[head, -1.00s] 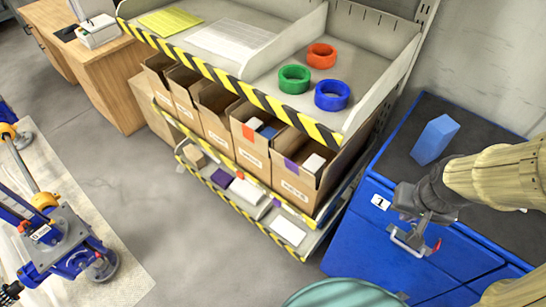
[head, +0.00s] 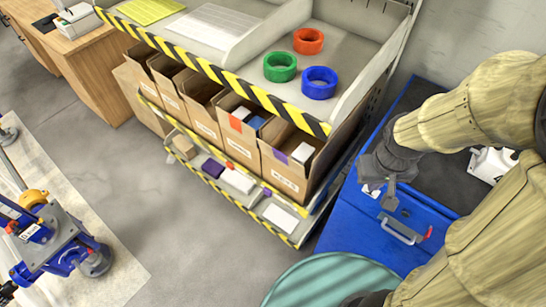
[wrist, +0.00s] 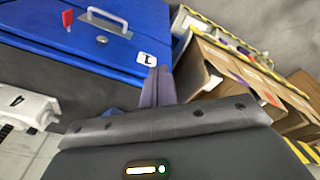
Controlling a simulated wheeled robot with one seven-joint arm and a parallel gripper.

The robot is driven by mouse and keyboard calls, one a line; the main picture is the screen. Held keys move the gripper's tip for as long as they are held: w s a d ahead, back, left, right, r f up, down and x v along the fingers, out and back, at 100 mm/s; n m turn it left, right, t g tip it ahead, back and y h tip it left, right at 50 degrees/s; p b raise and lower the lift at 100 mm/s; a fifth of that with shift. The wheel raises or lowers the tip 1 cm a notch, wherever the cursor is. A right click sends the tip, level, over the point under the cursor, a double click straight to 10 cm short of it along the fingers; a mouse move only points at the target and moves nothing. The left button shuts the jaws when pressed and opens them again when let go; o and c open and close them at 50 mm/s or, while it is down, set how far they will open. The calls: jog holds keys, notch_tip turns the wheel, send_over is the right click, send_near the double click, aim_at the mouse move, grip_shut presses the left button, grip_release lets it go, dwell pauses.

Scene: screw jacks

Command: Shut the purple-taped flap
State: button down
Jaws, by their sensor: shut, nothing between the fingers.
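The purple-taped box (head: 285,174) is the rightmost cardboard box on the middle shelf. Its purple tape (head: 279,156) is at the upper left of its front, and its top is open with a white item (head: 303,152) inside. I cannot tell the flap's exact angle. Open cardboard boxes show at the right in the wrist view (wrist: 205,72). My gripper (head: 388,197) is shut and empty, above the front of the blue cabinet, right of the box and apart from it. Its fingers show together in the wrist view (wrist: 158,86).
The blue cabinet (head: 345,225) with a handle (head: 404,230) stands right of the shelves. The upper shelf's striped edge (head: 235,80) overhangs the boxes. A red-taped box (head: 236,135) stands left of the purple-taped one. A teal round top (head: 315,280) is in front.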

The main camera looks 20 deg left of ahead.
jog(key=a+f+n+t+h, duration=0.1)
jog(key=a+f+n+t, duration=0.2)
jog(key=a+n, duration=0.6)
jog(key=a+f+n+t+h, duration=0.1)
jog(key=a+f+n+t, duration=0.2)
jog(key=a+n, duration=0.7)
jog(key=a+f+n+t+h, duration=0.1)
jog(key=a+f+n+t, duration=0.1)
jog(key=a+f+n, duration=0.4)
jog(key=a+n, duration=0.3)
jog(key=a, duration=0.4)
jog(key=shift+w+n+t+h+b, duration=0.15)
jog(key=shift+n+t+h+b, duration=0.15)
jog(key=shift+t+h, duration=0.1)
jog(key=p, duration=0.3)
send_near(279, 155)
notch_tip(279, 155, down, 3)
jog(key=shift+w+d+r+p, duration=0.1)
jog(key=shift+w+d+p, duration=0.2)
jog(key=shift+w, duration=0.4)
jog(key=shift+w+d+p, duration=0.3)
jog(key=shift+w+d, duration=0.05)
jog(key=shift+w, duration=0.4)
jog(key=shift+w+d+r+p, duration=0.1)
jog(key=shift+w+d+p, duration=0.2)
jog(key=shift+w, duration=0.4)
